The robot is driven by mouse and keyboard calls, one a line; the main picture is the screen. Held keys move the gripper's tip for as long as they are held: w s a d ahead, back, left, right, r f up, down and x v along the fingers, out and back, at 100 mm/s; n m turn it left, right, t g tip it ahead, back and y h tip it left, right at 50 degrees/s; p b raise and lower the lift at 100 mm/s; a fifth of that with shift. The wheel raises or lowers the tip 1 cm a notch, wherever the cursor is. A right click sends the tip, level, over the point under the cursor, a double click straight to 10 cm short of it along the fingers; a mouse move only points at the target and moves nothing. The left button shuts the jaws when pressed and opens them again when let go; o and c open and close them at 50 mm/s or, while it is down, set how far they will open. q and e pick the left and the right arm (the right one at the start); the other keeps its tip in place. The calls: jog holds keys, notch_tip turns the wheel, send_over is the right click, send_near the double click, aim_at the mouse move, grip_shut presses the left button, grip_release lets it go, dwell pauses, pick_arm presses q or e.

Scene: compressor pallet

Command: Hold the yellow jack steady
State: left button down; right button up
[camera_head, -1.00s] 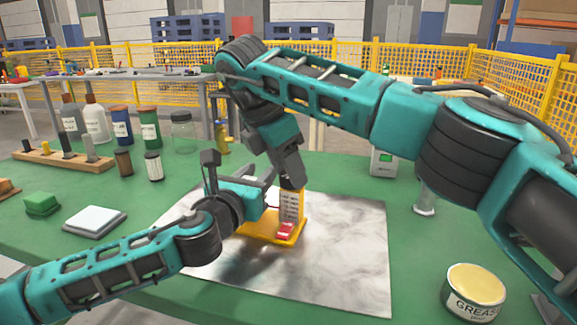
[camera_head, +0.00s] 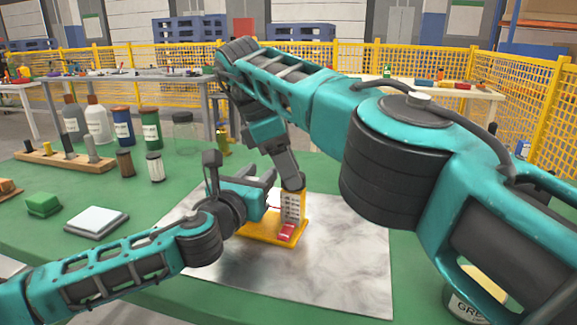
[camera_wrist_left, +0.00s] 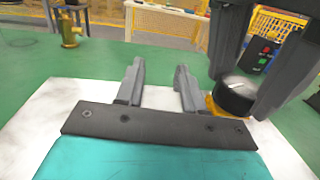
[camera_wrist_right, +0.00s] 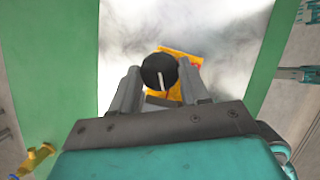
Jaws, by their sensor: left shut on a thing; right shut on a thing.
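The yellow jack (camera_head: 262,238) stands on the grey metal sheet, with a pale marked plate (camera_head: 292,207) and a red piece (camera_head: 286,232) on its right side. My right gripper (camera_head: 294,184) comes down from above. In the right wrist view its fingers are shut on the jack's black knob (camera_wrist_right: 159,71), which has a white line. The knob also shows in the left wrist view (camera_wrist_left: 236,95), right of the left fingers.
The grey sheet (camera_head: 345,265) lies on a green table. A grease can (camera_head: 470,305) is partly behind my right arm. Bottles (camera_head: 97,125), a brass fitting (camera_head: 222,140), a wooden rack (camera_head: 65,160) and a green block (camera_head: 43,204) stand at left. The sheet's front right is clear.

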jog(key=shift+d, duration=0.25)
jog(key=o, duration=0.8)
jog(key=shift+s, duration=0.1)
jog(key=shift+o, duration=1.3)
jog(key=shift+a+n, duration=0.1)
jog(key=shift+n, duration=0.2)
